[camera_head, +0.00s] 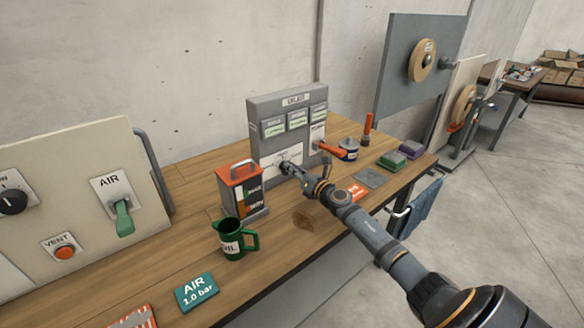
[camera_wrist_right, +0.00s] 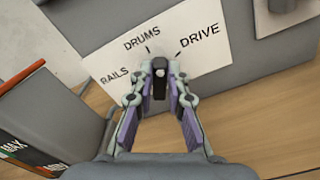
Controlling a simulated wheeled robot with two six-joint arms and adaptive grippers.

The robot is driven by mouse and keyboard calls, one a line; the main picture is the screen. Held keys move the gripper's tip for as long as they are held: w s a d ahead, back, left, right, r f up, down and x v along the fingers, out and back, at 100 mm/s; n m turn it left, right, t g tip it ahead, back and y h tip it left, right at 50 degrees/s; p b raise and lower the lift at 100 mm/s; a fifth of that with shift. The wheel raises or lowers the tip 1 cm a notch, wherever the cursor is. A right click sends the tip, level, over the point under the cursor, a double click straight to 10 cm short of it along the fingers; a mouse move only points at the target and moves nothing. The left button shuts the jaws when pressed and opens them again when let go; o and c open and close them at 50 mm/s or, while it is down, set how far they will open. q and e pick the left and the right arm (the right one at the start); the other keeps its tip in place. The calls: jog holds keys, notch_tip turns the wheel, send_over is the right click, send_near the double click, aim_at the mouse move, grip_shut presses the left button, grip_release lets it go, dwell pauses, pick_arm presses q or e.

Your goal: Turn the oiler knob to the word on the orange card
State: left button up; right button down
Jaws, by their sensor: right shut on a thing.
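The oiler (camera_head: 258,108) is a grey upright box on the wooden bench, with a white dial plate (camera_head: 270,168) low on its front. In the right wrist view the dial plate (camera_wrist_right: 185,30) reads RAILS, DRUMS and DRIVE. My right gripper (camera_head: 288,167) reaches the dial. Its fingers are shut on the small dark knob (camera_wrist_right: 160,66), below the marks for DRUMS and DRIVE. I cannot tell which word the knob points at. A small orange card (camera_head: 358,191) lies on the bench right of the gripper, its word too small to read. My left gripper is out of view.
An orange-topped can (camera_head: 241,187) and a green mug (camera_head: 233,240) stand left of my right arm. A teal AIR 1.0 bar card (camera_head: 197,292) lies in front. A blue pot (camera_head: 348,150) and an orange lever (camera_head: 328,149) are right of the dial.

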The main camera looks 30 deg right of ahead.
jog(key=m, duration=0.2)
jog(key=m+p, duration=0.1)
jog(key=m, duration=0.1)
jog(key=shift+d+f+m, duration=0.15)
jog(key=shift+d+m, duration=0.05)
jog(key=shift+m, duration=0.1)
jog(key=shift+d+f+m+p, duration=0.15)
jog(key=shift+m+p, duration=0.7)
jog(key=shift+m, duration=1.15)
jog(key=shift+f+m, duration=0.1)
jog(key=shift+m, duration=0.2)
jog(key=c, duration=1.3)
grip_release()
jog(key=shift+r, duration=5.05)
